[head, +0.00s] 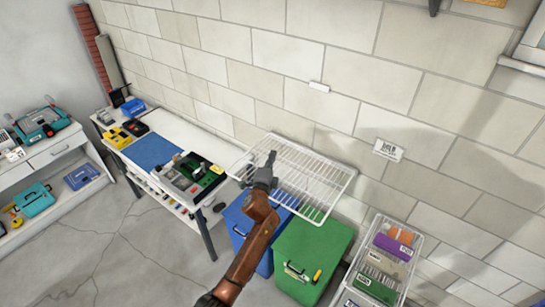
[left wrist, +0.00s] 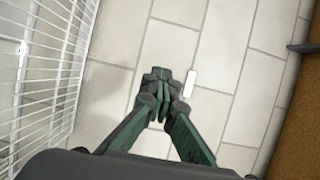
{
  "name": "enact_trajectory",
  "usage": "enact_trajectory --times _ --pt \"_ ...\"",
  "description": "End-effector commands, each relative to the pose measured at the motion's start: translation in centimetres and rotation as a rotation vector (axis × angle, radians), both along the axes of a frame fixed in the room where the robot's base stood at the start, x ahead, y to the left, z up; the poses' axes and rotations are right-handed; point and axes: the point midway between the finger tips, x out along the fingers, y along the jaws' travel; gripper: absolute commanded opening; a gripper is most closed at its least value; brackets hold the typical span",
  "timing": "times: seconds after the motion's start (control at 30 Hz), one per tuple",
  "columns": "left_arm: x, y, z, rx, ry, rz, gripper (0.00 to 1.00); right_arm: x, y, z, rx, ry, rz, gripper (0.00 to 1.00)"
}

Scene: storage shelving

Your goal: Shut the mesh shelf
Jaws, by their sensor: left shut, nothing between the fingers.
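The white mesh shelf (head: 322,181) sticks out from the brick wall, over a blue bin and a green bin. It also shows along the left edge of the left wrist view (left wrist: 42,90). My left gripper (head: 271,157) appears in front of the mesh in the head view and hides part of its left half. In the left wrist view the left gripper (left wrist: 160,84) is shut and empty, pointing toward the wall, with the mesh apart from it on the left. My right gripper is not in view.
The blue bin (head: 240,224) and green bin (head: 322,243) stand below the mesh. A clear rack of boxes (head: 413,247) is at right. A workbench (head: 180,133) with tools lies left along the wall. The wall above is mostly bare.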

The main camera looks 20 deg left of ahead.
Motion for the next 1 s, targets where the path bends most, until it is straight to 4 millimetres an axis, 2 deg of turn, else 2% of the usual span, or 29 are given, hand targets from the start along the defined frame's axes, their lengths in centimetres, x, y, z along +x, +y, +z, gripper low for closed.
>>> enact_trajectory --times 0.47,0.83,1.0 --pt "0.00 0.01 0.00 0.000 0.000 0.000 0.00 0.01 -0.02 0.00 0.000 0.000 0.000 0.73" --pt "0.00 0.00 0.00 0.000 0.000 0.000 0.25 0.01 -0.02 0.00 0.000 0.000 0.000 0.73" --pt "0.00 0.00 0.00 0.000 0.000 0.000 0.26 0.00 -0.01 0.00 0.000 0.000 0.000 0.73"
